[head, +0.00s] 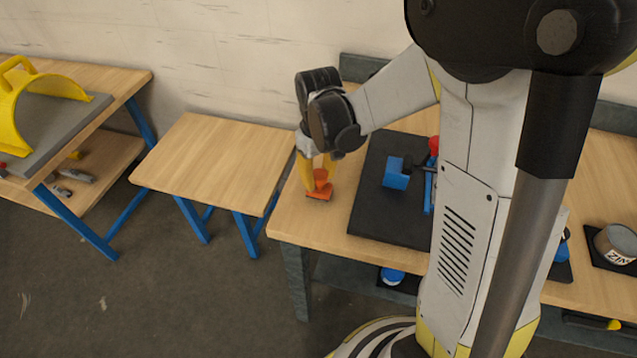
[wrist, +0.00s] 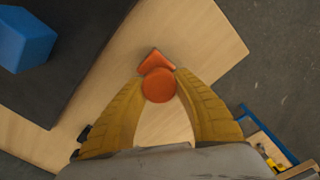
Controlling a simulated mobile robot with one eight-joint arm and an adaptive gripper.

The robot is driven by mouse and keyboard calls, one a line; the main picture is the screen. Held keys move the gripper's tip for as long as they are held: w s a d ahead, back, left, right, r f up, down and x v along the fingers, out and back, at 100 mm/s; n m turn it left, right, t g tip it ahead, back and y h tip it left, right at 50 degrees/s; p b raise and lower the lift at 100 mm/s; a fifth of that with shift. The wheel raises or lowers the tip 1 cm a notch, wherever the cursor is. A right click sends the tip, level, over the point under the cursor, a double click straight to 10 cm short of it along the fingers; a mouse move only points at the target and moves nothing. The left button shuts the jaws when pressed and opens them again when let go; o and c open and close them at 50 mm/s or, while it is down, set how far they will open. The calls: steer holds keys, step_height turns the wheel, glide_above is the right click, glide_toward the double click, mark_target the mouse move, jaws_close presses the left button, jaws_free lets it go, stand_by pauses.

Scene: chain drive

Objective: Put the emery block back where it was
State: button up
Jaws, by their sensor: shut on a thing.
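The emery block (head: 320,190) is orange, with a flat base and a round knob on top. It is at the left end of the wooden workbench (head: 295,219), left of a black mat. My gripper (head: 319,172) points down over it, with its yellow fingers on either side of the knob. In the wrist view the round orange knob (wrist: 158,85) sits between the fingertips, with a corner of the base showing beyond it. My gripper is shut on the block. I cannot tell whether the base touches the wood or hangs just above it.
The black mat (head: 370,207) carries a blue block (head: 396,174) and a red-topped part. A smaller empty wooden table (head: 214,160) stands to the left, across a narrow gap. A bench with a yellow guard (head: 57,84) is at far left. A grey can (head: 615,243) stands at right.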

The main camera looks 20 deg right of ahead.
steer(key=shift+f, duration=0.45)
steer(key=shift+f, duration=0.25)
steer(key=o, duration=1.1)
steer(key=shift+o, duration=0.2)
steer(key=shift+r, duration=0.2)
